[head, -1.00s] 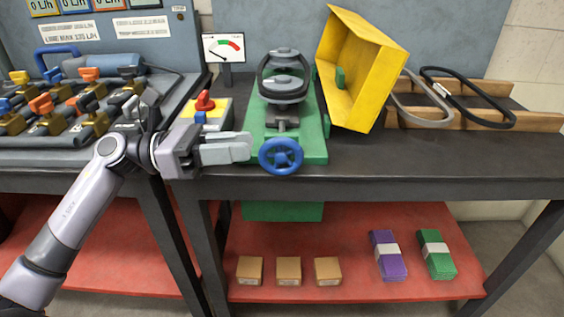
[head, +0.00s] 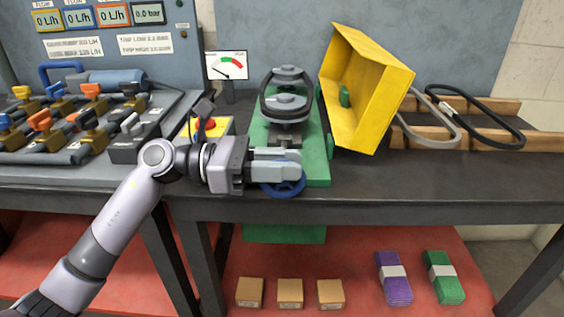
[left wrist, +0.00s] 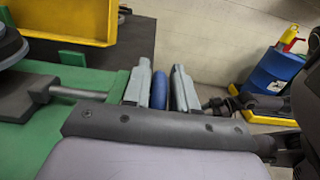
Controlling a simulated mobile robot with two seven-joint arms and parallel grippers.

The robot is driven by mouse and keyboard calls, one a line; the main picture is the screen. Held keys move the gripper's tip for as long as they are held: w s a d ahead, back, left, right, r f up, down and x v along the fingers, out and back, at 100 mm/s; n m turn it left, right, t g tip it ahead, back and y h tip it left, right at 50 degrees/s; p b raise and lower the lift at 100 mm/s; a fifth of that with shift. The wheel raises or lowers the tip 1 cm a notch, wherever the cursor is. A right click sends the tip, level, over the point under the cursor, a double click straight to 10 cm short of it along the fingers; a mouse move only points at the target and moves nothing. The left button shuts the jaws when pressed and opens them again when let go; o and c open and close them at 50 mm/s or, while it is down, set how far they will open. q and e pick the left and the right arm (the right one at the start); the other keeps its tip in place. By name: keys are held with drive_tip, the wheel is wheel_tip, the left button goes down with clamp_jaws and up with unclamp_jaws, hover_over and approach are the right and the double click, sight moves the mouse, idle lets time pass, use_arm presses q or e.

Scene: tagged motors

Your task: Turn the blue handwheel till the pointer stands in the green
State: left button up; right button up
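The blue handwheel (head: 283,188) is on the front of the green-based device (head: 317,170) at the bench's front edge. My left gripper (head: 298,163) is over the wheel's upper part and hides it. In the left wrist view the two fingers (left wrist: 161,85) stand apart, with a blue piece of the wheel (left wrist: 159,90) between them. A narrow gap seems to show beside it, so I see no firm grip. The gauge (head: 227,65) behind has a green and a red arc; its black pointer leans to the left, outside the green. My right gripper is not in view.
A tilted yellow bin (head: 375,90) stands right of the device. A red button on a yellow box (head: 222,127) is close behind my left wrist. Valves and pipes (head: 85,115) fill the left. Belts (head: 475,115) lie at the right. The bench front at right is clear.

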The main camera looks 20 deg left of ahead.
use_arm(q)
clamp_jaws()
